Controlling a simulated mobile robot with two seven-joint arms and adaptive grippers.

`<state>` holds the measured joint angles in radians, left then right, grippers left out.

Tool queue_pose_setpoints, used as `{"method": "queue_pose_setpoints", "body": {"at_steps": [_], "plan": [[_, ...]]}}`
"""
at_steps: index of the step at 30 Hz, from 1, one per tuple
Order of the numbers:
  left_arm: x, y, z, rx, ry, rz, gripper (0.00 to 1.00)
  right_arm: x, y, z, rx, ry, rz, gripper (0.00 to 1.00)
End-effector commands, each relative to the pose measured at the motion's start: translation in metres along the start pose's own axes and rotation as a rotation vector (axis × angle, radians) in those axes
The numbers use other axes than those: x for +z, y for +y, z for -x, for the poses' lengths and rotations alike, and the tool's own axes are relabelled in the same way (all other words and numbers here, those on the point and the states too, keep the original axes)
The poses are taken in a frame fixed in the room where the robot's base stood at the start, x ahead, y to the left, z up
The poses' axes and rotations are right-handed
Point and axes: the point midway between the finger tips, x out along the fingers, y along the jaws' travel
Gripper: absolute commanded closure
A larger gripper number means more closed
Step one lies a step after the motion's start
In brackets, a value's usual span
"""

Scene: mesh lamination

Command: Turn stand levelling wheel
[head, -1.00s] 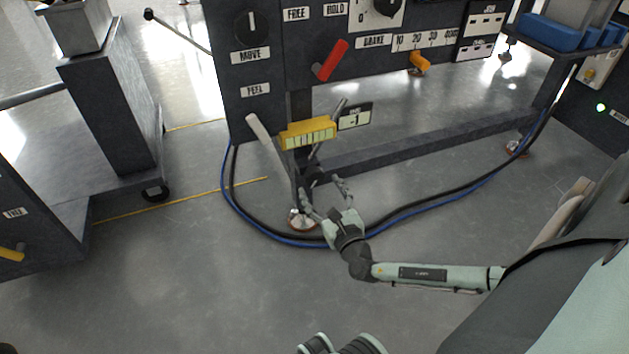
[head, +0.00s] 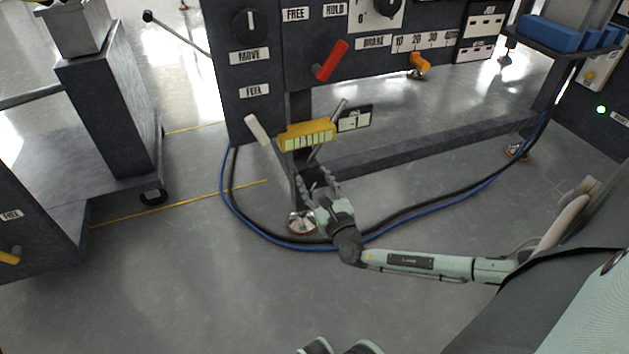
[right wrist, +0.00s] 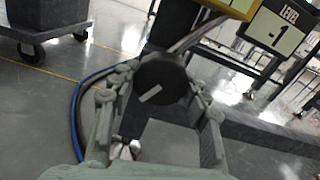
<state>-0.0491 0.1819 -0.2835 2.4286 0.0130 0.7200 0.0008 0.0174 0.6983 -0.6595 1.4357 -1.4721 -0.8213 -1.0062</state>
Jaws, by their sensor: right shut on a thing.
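The levelling wheel is a dark round knob with a pale mark on its face, seen in the right wrist view (right wrist: 160,88). In the head view it is mostly hidden by my fingers, at the lower part of the stand's leg. My right gripper (head: 318,182) is shut on the wheel. In the right wrist view the gripper (right wrist: 163,80) has one finger on each side of it. A sign beside it (right wrist: 279,31) reads LEVEL -1; it also shows in the head view (head: 354,118).
A yellow vial block (head: 306,135) and a pale lever (head: 262,132) are just above the wheel. A round foot (head: 301,222) stands below. Blue and black cables (head: 270,236) loop over the floor around the leg. A grey cart (head: 108,115) stands at left. The front floor is clear.

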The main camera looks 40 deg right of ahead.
Motion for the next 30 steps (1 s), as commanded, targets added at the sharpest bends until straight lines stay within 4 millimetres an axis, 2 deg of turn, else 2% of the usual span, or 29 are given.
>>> {"method": "queue_pose_setpoints", "body": {"at_steps": [8,14,30], "plan": [[-0.0003,0.0001,0.0000,0.000,0.001,0.000,0.56,-0.0003,0.0002,0.0003,0.000,0.000,-0.020,0.83],[-0.0004,0.0002,0.0000,0.000,0.001,0.001,0.56,-0.0003,0.0007,0.0003,0.000,0.001,-0.103,0.83],[-0.0006,0.0004,0.0001,0.000,0.001,0.001,0.56,0.0000,0.0027,0.0006,0.000,0.002,-0.559,0.83]]}}
